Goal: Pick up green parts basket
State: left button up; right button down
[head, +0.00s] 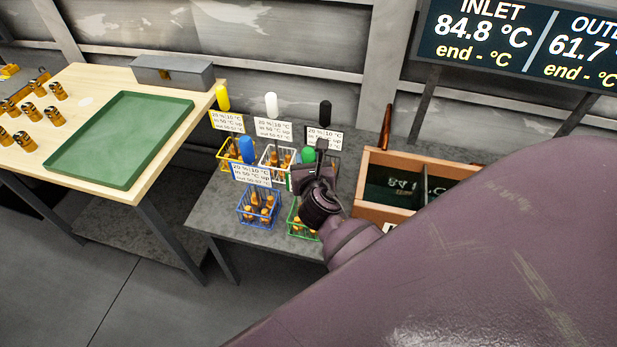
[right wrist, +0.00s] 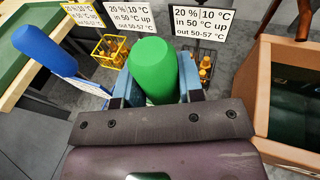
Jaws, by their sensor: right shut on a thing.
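The green parts basket (head: 299,222) is at the front of the grey table, right of the blue basket (head: 257,213), with small orange-brown parts inside. My right gripper (head: 311,172) is above it and hides most of its handle and tag. In the right wrist view the thick green handle (right wrist: 152,68) stands between the two fingers of my right gripper (right wrist: 160,92), which is shut on it. I cannot tell whether the basket touches the table. My left gripper is not in view.
Yellow (head: 228,158), white (head: 273,158) and black-handled baskets stand close behind, with tall handles and tags. A wooden box (head: 374,205) with dark compartments is close on the right. A green tray (head: 122,140) lies on the wooden table (head: 90,82) at left.

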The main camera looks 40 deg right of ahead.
jog(key=shift+r, duration=0.1)
jog(key=shift+w+r, duration=0.1)
jog(key=shift+r, duration=0.35)
notch_tip(320, 180, up, 8)
jog(key=p, duration=0.3)
jog(key=shift+r, duration=0.1)
notch_tip(320, 180, up, 11)
jog(key=p, duration=0.2)
